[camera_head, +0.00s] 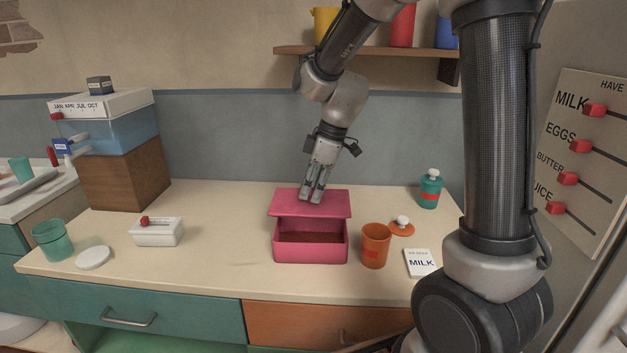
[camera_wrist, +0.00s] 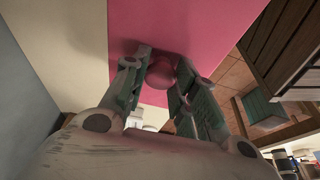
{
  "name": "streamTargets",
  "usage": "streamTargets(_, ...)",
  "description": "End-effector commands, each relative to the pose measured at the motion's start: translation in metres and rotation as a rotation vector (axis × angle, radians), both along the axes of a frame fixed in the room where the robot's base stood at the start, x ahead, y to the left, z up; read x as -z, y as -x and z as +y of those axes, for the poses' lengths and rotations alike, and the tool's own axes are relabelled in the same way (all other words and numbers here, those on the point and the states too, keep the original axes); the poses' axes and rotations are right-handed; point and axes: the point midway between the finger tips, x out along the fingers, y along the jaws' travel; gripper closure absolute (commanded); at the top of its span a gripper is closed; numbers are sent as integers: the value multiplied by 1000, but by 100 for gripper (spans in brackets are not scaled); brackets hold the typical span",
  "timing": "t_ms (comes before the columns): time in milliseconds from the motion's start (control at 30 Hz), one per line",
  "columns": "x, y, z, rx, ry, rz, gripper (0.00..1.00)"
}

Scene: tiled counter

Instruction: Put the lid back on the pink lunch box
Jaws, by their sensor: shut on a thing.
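The pink lunch box (camera_head: 312,249) stands on the counter, its front wall and part of its inside showing. Its pink lid (camera_head: 335,203) is above the box, tilted and over its back part, with a gap at the front. My gripper (camera_head: 312,197) is above the lid, pointing down. In the wrist view, my gripper (camera_wrist: 160,78) is shut on the lid's round pink knob (camera_wrist: 161,74), with the flat lid (camera_wrist: 200,25) beyond it. Whether the lid's back edge touches the box is hidden.
An orange cup (camera_head: 376,246) stands close to the box's right side. An orange lid with a white knob (camera_head: 402,228), a milk card (camera_head: 420,263) and a teal bottle (camera_head: 430,190) are farther right. A white box (camera_head: 157,233) is at left, with clear counter between.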

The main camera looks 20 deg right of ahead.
Motion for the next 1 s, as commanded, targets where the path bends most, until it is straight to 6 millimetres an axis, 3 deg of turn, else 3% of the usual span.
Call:
streamTargets(600, 51, 0, 0, -21, 4, -4, 96)
streamTargets(1000, 64, 0, 0, -21, 2, -6, 96)
